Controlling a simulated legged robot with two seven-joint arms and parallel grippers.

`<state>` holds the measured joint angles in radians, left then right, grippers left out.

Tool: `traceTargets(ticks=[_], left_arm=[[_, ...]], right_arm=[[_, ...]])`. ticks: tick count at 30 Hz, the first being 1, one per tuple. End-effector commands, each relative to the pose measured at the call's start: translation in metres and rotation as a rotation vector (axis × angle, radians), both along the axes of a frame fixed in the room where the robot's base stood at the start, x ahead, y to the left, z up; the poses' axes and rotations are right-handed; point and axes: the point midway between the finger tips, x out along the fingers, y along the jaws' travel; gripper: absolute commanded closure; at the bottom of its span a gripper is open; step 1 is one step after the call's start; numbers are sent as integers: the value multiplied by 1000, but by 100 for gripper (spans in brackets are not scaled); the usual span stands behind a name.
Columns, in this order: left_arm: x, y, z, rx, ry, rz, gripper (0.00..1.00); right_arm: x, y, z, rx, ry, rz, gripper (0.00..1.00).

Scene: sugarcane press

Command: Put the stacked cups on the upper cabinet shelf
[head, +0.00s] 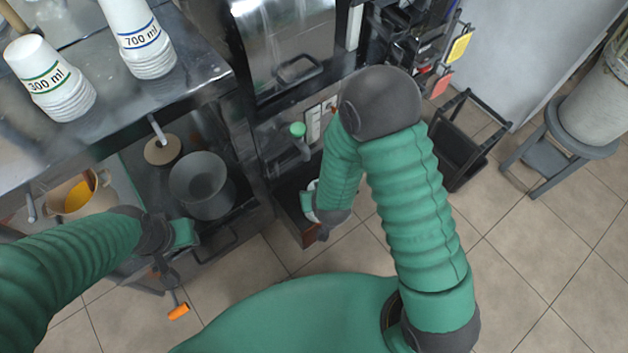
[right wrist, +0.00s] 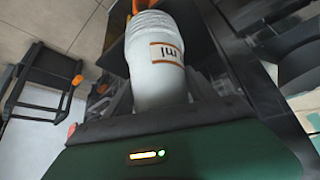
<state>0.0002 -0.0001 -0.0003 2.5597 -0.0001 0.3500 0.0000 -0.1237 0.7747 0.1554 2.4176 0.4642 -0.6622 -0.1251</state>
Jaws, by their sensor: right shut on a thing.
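A stack of white cups (right wrist: 157,75) with an orange-framed "ml" label fills the middle of the right wrist view. My right gripper (right wrist: 150,25) is shut on it. In the head view my right forearm hides most of that stack; only a white sliver (head: 312,186) shows beside the wrist. My right gripper there is low, in front of the metal cabinetry, and its fingers are mostly hidden. My left gripper (head: 172,285) hangs at the lower left with an orange tip; its opening is unclear. Which surface is the upper cabinet shelf I cannot tell.
White cup stacks marked 300 ml (head: 50,80) and 700 ml (head: 140,40) are on the metal counter (head: 150,100) at upper left. Below are a dark pot (head: 202,185) and a pot with yellow contents (head: 75,195). A black frame stand (head: 460,140) and grey stool (head: 560,150) are right.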

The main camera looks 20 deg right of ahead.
Motion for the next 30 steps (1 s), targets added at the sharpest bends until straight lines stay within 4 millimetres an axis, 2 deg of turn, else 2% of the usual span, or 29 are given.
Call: traceTargets(ticks=[1,7,12,14,23,24,29,30], left_arm=[[0,0,-1,0,0,0,67],[0,0,-4,0,0,-1,67],[0,0,-11,0,0,-1,67],[0,0,-18,0,0,-1,67],[0,0,-16,0,0,-1,67],[0,0,-17,0,0,-1,67],[0,0,-16,0,0,-1,67],[0,0,-16,0,0,-1,67]], right_arm=[[12,-2,1,1,-4,-2,78],[38,-5,1,0,-1,-1,78],[71,-8,-3,-1,0,-1,78],[67,-8,-15,-1,4,0,78],[67,-8,-15,-1,1,0,78],[67,-8,-16,-1,1,0,33],[67,-8,-15,-1,1,0,13],[67,-8,-15,-1,1,0,13]])
